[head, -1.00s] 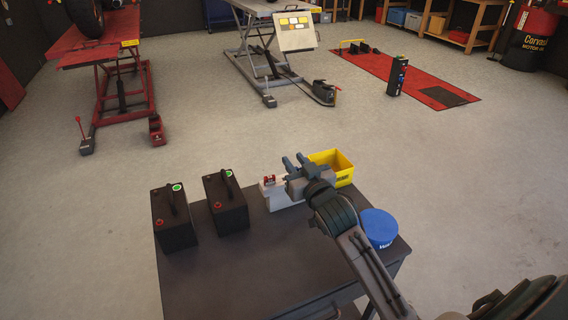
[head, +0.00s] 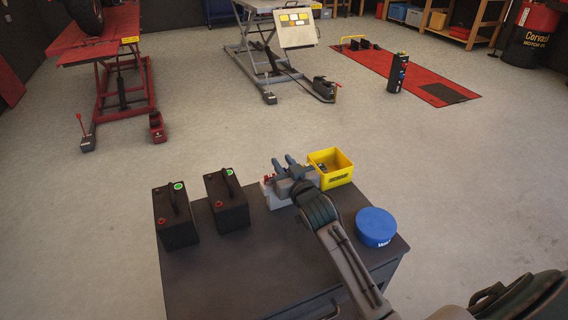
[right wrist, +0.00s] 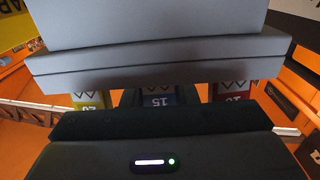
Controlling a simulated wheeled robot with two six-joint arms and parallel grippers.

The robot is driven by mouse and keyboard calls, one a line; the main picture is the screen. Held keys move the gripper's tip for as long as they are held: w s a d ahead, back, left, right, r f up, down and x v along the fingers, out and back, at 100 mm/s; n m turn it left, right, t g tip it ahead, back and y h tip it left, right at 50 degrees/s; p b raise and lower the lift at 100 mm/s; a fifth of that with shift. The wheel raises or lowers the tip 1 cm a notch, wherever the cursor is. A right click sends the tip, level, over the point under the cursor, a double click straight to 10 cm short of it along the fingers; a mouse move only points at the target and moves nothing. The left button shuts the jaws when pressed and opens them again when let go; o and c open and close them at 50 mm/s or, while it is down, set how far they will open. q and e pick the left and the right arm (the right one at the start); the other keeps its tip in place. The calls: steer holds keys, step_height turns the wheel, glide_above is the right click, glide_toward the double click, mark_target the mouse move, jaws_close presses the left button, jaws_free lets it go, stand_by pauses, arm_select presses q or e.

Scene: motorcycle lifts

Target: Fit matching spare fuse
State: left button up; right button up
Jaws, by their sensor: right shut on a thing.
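My right gripper (head: 284,163) is over the pale grey fuse block (head: 274,198) on the dark cart top and hides much of it. In the right wrist view three fuses show in a row: a yellow one marked 20 (right wrist: 89,99), a blue one marked 15 (right wrist: 158,96) and a red one marked 10 (right wrist: 233,91). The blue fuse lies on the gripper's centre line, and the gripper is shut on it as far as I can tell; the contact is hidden. My left gripper is out of view.
A yellow bin (head: 337,178) with small dark things inside stands right of the block. A blue round tub (head: 376,228) is at the cart's right edge. Two black batteries (head: 176,215) (head: 227,202) stand at the left. The cart's front middle is clear.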

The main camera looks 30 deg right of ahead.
steer(key=o, duration=0.9)
steer(key=shift+o, duration=0.2)
steer(key=shift+f, duration=0.1)
steer(key=shift+s+f+b, duration=0.15)
steer(key=shift+s+b, duration=0.3)
steer(key=shift+b, duration=0.15)
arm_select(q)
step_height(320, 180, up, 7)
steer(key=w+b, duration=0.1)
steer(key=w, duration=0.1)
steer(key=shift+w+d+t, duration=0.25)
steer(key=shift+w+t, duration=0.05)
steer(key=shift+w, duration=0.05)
arm_select(e)
steer(key=s, duration=1)
steer(key=shift+a, duration=0.4)
